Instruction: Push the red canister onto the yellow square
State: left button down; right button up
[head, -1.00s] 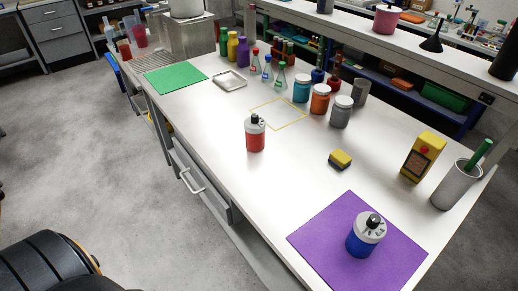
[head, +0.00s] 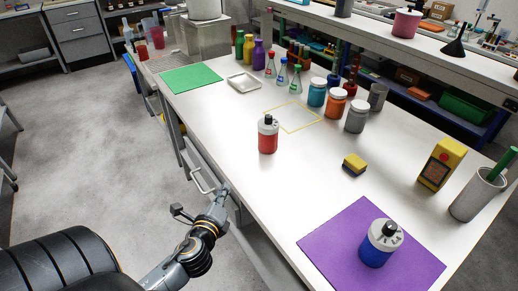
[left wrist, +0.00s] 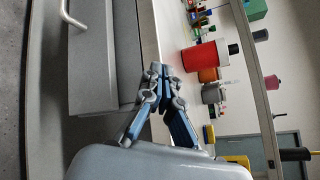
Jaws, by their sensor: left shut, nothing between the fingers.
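The red canister (head: 268,136), with a grey top and black cap, stands upright on the white table near its front-left edge. It also shows lying sideways in the turned left wrist view (left wrist: 200,62). The yellow square (head: 293,117) is a thin outline on the table just behind and to the right of the canister; the canister stands outside it. My left gripper (head: 222,192) is at the table's front edge by the drawer handle, apart from the canister. In the left wrist view its fingers (left wrist: 163,72) are together and empty. My right gripper is not in view.
A blue canister (head: 380,243) stands on a purple mat (head: 325,248). A yellow-black sponge (head: 354,164) lies right of the red canister. Several jars, such as the orange-red one (head: 336,102), stand behind the square. A drawer handle (head: 203,181) juts out below the table edge.

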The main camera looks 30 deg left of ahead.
aim_at(263, 142)
pick_arm(q)
jog(key=w+r+m+t+h, duration=0.1)
jog(key=m, duration=0.3)
jog(key=w+d+r+m+t+h, duration=0.1)
jog(key=r+m+h, duration=0.1)
jog(key=m, duration=0.3)
jog(key=w+d+r+m+t+h, duration=0.1)
jog(key=m, duration=0.3)
jog(key=shift+w+r+m, duration=0.15)
jog(key=shift+w+m, duration=0.15)
jog(key=shift+w, duration=0.1)
jog(key=w, duration=0.4)
jog(key=w+a+p, duration=0.1)
jog(key=w, duration=0.3)
jog(key=w+p, duration=0.1)
jog(key=w, duration=0.3)
jog(key=shift+a, duration=0.15)
jog(key=shift+w+a, duration=0.1)
jog(key=shift+w, duration=0.55)
